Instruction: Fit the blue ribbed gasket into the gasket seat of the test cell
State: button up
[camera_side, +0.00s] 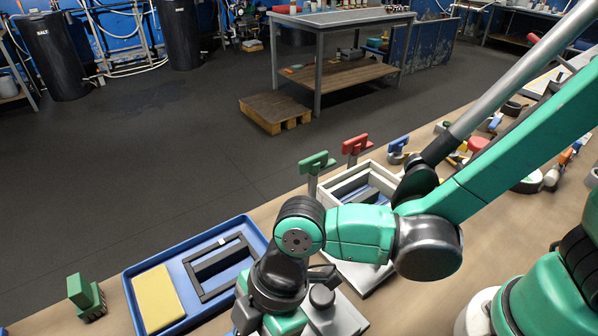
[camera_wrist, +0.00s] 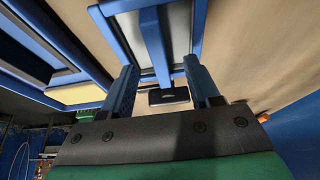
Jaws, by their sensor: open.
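The test cell, a pale box-like frame (camera_side: 374,172), stands right of the blue tray in the side view. Blue and dark strips (camera_side: 352,186) show inside it; I cannot tell there whether they are the ribbed gasket. In the wrist view a blue frame with a bar down its middle (camera_wrist: 154,44) lies ahead of my fingers and looks like the gasket; its seating is unclear. My gripper (camera_wrist: 161,84) is open, with its two blue fingers apart on either side of the bar's near end and nothing visibly clamped. In the side view my wrist hides the fingertips.
A blue tray (camera_side: 131,292) holds a yellow pad (camera_side: 158,297) and a dark rectangular frame (camera_side: 203,290). Green (camera_side: 316,162) and red (camera_side: 356,146) handles stand behind the cell. A green block (camera_side: 80,291) stands left of the tray. Several small parts crowd the right side.

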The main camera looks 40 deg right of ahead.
jog(key=shift+x, duration=1.05)
jog(key=shift+f, duration=0.2)
grip_shut()
